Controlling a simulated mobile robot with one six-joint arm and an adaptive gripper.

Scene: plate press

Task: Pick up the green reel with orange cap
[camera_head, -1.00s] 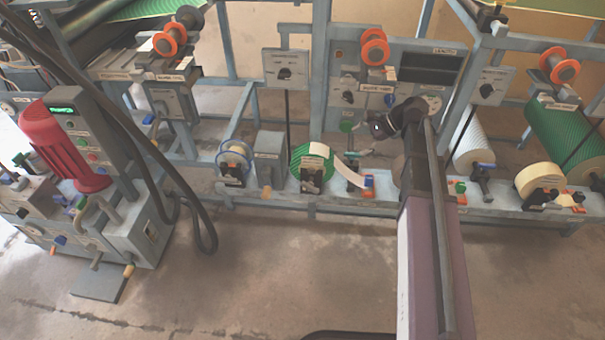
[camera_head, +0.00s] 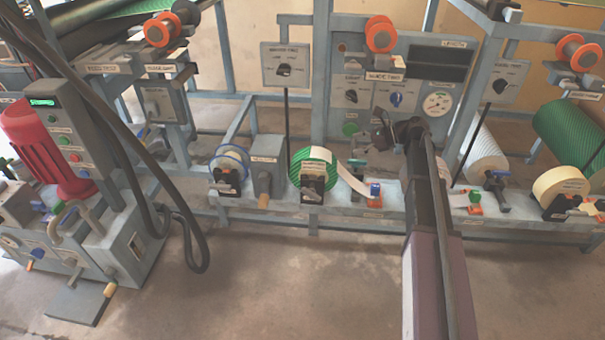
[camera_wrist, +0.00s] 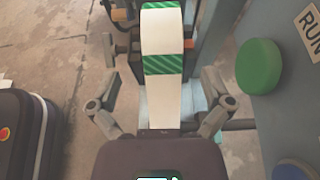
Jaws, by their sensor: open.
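A green reel (camera_head: 313,172) with a pale band stands upright on the low rail of the machine, behind a dark holder; a white strip runs from it to the right. I see no clear orange cap on it. In the wrist view, a green-striped reel with a white band (camera_wrist: 162,35) lies ahead, lined up between the fingers. My gripper (camera_wrist: 160,85) is open, with one finger on each side of the white strip and nothing held. In the head view my gripper (camera_head: 384,135) is small and dark, right of the green reel and apart from it.
A blue-rimmed reel (camera_head: 230,160) and a grey box (camera_head: 268,165) stand left of the green reel. A cream roll (camera_head: 562,185) and a large green roll (camera_head: 575,130) are at the right. A green button (camera_wrist: 259,66) is close on the right.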

